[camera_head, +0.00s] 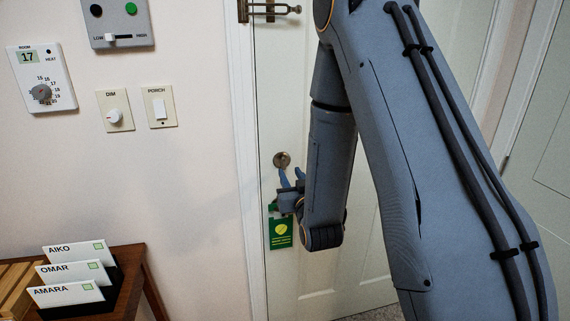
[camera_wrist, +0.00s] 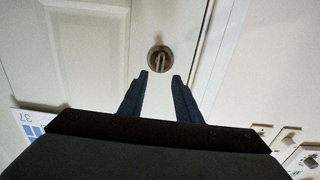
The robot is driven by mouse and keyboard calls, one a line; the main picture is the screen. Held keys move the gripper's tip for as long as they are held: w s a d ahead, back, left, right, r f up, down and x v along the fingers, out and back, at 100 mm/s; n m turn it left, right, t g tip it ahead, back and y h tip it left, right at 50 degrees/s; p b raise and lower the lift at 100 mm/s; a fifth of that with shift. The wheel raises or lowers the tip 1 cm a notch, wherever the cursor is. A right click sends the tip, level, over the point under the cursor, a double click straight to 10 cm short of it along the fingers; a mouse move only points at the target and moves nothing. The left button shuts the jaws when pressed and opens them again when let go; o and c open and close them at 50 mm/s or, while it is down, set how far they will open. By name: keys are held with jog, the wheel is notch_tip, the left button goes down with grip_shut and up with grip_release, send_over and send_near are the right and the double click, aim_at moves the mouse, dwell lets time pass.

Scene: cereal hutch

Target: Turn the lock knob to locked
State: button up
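The lock knob (camera_head: 282,159) is a small round bronze fitting on the cream door (camera_head: 325,110), near the door's left edge. In the wrist view the knob (camera_wrist: 160,59) shows a narrow raised turn piece on a round plate; I cannot tell which setting it is at. My gripper (camera_head: 291,177) is just below the knob in the head view. In the wrist view my gripper (camera_wrist: 161,76) is open and empty, its two fingers apart. The knob appears just beyond the fingertips, roughly centred between them. No contact is visible.
A green hanging tag (camera_head: 281,232) is below my gripper. A brass latch (camera_head: 268,9) is at the door's top. The left wall holds a thermostat (camera_head: 42,80), dimmer (camera_head: 115,110) and porch switch (camera_head: 160,106). A wooden table (camera_head: 135,285) with name cards stands lower left.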

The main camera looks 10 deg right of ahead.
aim_at(284, 162)
jog(key=shift+w+p, duration=1.35)
jog(key=shift+w, duration=2.5)
grip_shut()
